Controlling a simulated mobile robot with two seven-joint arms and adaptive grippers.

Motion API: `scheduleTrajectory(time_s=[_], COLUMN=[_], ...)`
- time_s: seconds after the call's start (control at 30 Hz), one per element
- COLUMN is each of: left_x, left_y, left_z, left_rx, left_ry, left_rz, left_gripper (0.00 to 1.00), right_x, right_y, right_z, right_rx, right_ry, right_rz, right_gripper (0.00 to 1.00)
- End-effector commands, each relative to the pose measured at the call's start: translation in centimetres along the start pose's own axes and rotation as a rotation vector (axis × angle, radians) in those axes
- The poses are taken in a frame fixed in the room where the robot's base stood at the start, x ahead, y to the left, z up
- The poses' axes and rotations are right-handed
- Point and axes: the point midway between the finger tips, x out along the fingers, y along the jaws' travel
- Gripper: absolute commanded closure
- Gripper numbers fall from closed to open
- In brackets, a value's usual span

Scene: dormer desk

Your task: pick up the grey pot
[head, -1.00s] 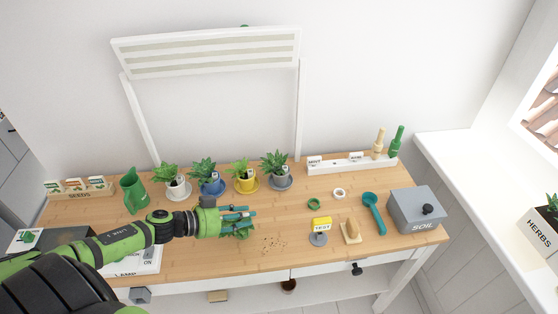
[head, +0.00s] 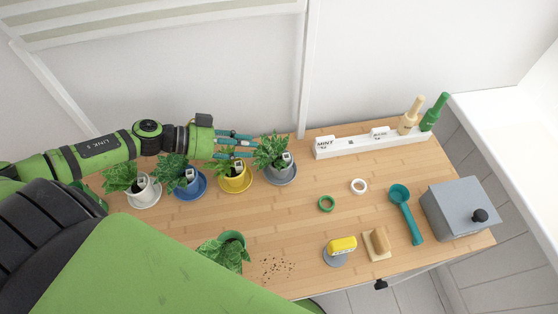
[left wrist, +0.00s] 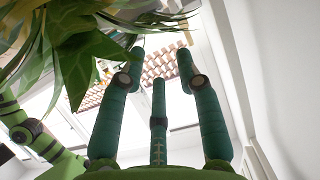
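The grey pot (head: 281,173) holds a leafy green plant (head: 268,149) with a small tag and stands on a grey saucer (head: 289,180), at the right end of a row of potted plants. My left gripper (head: 251,144) reaches in from the left, just left of this plant and behind the yellow pot. Its teal fingers point right and are spread. In the left wrist view the fingers (left wrist: 158,70) are apart with nothing between them, and leaves (left wrist: 75,45) hang at upper left. The grey pot is not clear there. My right gripper is not seen.
The yellow pot (head: 235,182), blue pot (head: 187,186) and white pot (head: 143,189) stand close by on saucers. A white label rack (head: 345,147) is to the right. Another plant (head: 222,252) is in front. The wooden desk (head: 300,230) is clear in the middle.

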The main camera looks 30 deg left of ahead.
Motion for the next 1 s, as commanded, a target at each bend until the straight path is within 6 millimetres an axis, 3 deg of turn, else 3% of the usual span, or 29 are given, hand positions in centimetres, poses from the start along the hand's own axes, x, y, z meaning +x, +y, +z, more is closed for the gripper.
scheduleTrajectory(time_s=[0.37,0.7,0.97,1.0], left_x=[2.7,7.0,7.2,7.2], left_y=[0.1,0.6,0.6,0.6], left_z=[0.1,0.4,0.6,0.6], left_rx=[-0.001,0.001,0.001,0.001], left_ry=[0.004,0.003,0.000,0.000], left_rz=[-0.002,-0.002,-0.001,-0.001], left_gripper=[0.66,0.66,0.66,0.82], right_x=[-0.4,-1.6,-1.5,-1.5], right_y=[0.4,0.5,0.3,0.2], right_z=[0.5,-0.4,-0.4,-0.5], right_rx=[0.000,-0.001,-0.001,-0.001], right_ry=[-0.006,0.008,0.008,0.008], right_rz=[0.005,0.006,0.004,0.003], right_gripper=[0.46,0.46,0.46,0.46])
